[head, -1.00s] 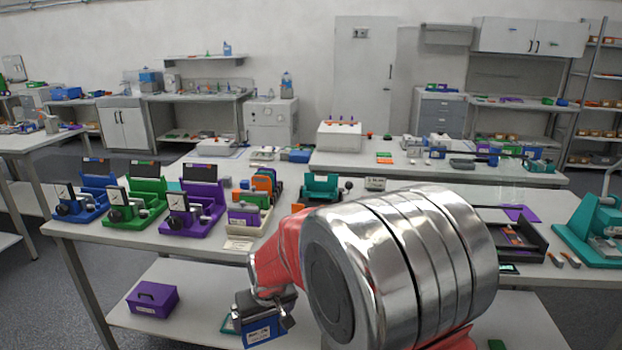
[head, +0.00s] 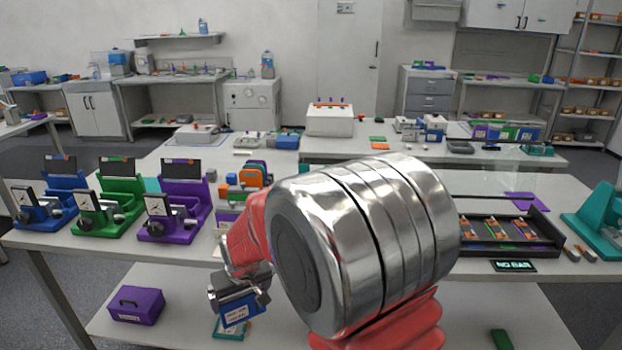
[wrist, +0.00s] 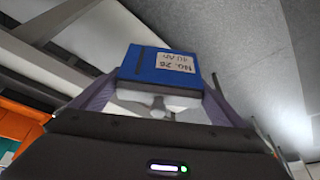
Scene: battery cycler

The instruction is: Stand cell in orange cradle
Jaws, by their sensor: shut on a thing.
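My gripper (head: 240,285) is shut on a blue cell (head: 240,312) with a white label. It holds the cell in front of the table's near edge, above the lower shelf. An orange surface (wrist: 18,125) shows at the left edge of the wrist view.
Blue (head: 50,200), green (head: 112,200) and purple (head: 178,205) fixtures stand at the table's left. A black tray (head: 510,233) with orange-marked pieces lies right of my arm, beside a teal device (head: 597,220). A purple box (head: 137,305) sits on the lower shelf.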

